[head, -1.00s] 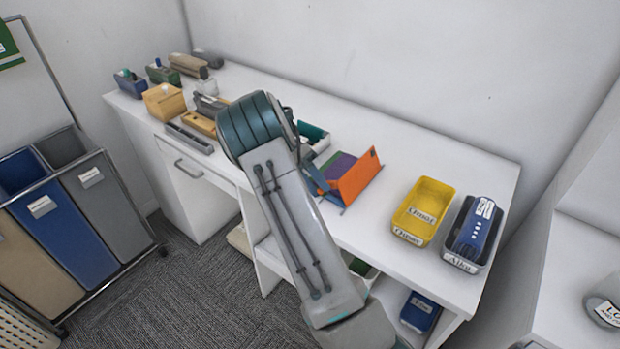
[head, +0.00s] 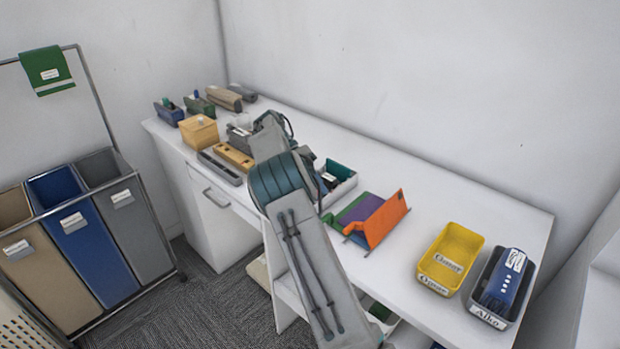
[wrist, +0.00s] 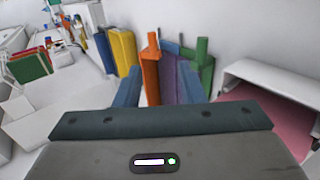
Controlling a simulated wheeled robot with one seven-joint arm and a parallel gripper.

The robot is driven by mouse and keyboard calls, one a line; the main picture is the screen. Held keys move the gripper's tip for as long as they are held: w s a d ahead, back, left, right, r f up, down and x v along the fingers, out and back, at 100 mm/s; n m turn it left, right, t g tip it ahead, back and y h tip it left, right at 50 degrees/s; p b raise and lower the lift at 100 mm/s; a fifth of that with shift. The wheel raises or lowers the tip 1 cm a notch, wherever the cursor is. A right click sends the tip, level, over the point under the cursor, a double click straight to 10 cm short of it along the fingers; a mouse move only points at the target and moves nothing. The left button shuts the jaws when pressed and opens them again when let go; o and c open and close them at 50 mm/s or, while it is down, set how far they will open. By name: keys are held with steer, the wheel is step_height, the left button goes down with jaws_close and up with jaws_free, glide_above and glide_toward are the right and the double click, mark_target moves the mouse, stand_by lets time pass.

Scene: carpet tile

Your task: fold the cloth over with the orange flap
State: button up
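The folding board lies on the white desk. Its orange flap (head: 385,218) stands tilted up on the right side. The purple cloth (head: 360,208) lies flat beside it, with a green panel (head: 334,213) to the left. In the wrist view, the orange flap (wrist: 150,76), purple cloth (wrist: 169,78) and green panel (wrist: 203,68) appear ahead, beyond my fingers. My gripper (wrist: 158,75) is open, its two blue fingers apart with nothing clearly held.
A yellow bin (head: 452,257) and a grey bin (head: 501,290) holding a blue item stand to the right. Boxes and a wooden box (head: 198,132) crowd the left end. The desk's back strip is clear.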

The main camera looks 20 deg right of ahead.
steer(key=p+v, duration=0.2)
steer(key=shift+s+p, duration=0.15)
steer(key=shift+p, duration=0.25)
stand_by(0.4)
